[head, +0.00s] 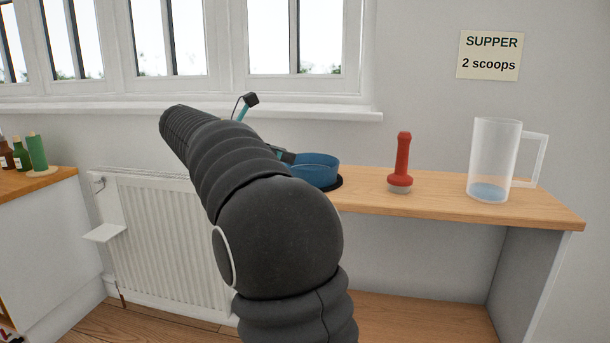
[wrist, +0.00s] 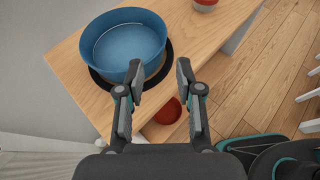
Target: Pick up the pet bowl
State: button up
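The blue pet bowl (wrist: 127,42) stands upright on a round black mat (wrist: 105,86) on the wooden counter. In the head view the bowl (head: 317,172) is partly covered by my arm. My gripper (wrist: 160,70) is open and empty, with its fingers apart. In the wrist view the left fingertip overlaps the bowl's near rim, and the right fingertip lies just right of the bowl. I cannot tell whether either finger touches the bowl. In the head view my arm hides most of the gripper.
A red upright object (head: 402,160) and a clear jug (head: 493,160) stand right of the bowl on the counter. A red round thing (wrist: 167,110) shows below the counter's edge. A white radiator (head: 165,240) is left. Bare wood (wrist: 205,45) lies right of the bowl.

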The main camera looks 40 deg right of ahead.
jog(key=x, duration=0.8)
jog(key=shift+d+b, duration=0.25)
jog(key=shift+b, duration=0.15)
jog(key=shift+x, duration=2.6)
jog(key=shift+s+f, duration=0.15)
jog(key=shift+s, duration=0.05)
grip_shut()
